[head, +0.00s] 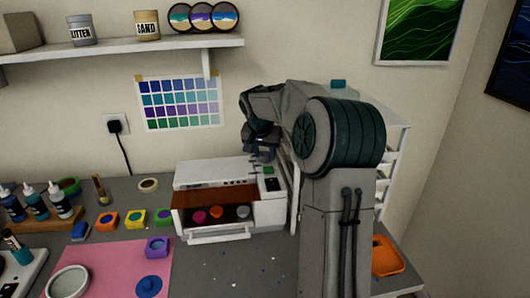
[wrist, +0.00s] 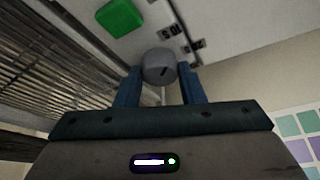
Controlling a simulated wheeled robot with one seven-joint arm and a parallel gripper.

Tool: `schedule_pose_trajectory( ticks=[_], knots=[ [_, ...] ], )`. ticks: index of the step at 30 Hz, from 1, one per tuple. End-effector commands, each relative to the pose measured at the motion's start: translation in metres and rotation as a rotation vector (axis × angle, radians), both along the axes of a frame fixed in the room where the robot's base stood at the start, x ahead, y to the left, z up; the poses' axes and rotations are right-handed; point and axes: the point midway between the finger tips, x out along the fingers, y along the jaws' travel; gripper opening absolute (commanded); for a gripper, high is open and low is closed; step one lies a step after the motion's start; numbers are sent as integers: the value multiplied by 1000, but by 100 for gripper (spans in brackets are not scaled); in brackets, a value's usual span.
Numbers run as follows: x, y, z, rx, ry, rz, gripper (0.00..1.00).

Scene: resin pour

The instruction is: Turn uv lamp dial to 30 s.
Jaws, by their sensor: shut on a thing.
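The UV lamp (head: 215,176) is a white box on the bench with an open front. Several coloured round pieces lie inside it. Its dial (wrist: 158,64) is a grey round knob with a short dark mark, seen close in the wrist view. My gripper (wrist: 160,75) has one finger on each side of the dial and is shut on it. In the head view my gripper (head: 262,153) is over the lamp's right end and hides the dial. A green button (wrist: 120,17) is beside the dial; it also shows in the head view (head: 268,170).
A pink mat (head: 110,280) with a purple mould (head: 157,247) lies left of the lamp. Bottles (head: 36,202) stand at the far left. A white shelf rack (head: 396,150) is behind my arm, and an orange tray (head: 386,256) is at right.

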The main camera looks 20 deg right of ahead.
Motion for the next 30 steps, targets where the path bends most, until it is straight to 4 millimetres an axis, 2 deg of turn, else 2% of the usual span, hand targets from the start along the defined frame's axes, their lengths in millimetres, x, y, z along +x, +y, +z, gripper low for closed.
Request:
schedule_pose_trajectory(
  ticks=[11,30],
  knots=[
    [2,3,-1,-2,-1,-225,13],
    [5,3,3,-3,0,-835,13]
  ],
)
